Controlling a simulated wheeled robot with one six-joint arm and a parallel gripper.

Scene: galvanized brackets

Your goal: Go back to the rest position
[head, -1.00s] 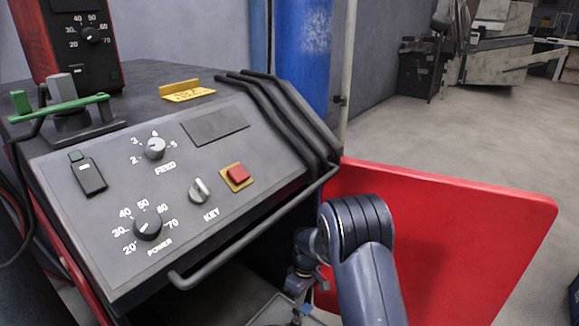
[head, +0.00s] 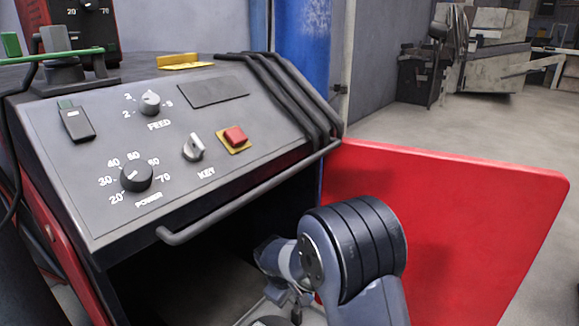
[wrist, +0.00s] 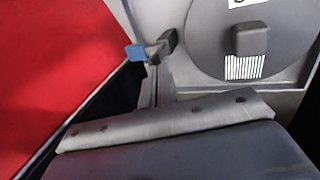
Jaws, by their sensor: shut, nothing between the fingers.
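My gripper (head: 297,308) shows low in the head view, small and partly hidden by my arm. It is shut, with nothing seen in it. It is below the front bar of a grey machine, beside the dark open compartment and left of the open red door. In the wrist view, a small grey part with a blue end (wrist: 135,52) shows at upper centre; I cannot tell what it belongs to. A grey bolted edge fills the bottom of that view.
The machine's sloped panel (head: 130,215) carries knobs, a key switch and a red button (head: 235,137). A front bar (head: 250,203) runs below it. The red door (head: 450,230) stands open at right. A round labelled disc (wrist: 205,45) shows in the wrist view. Open floor lies beyond.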

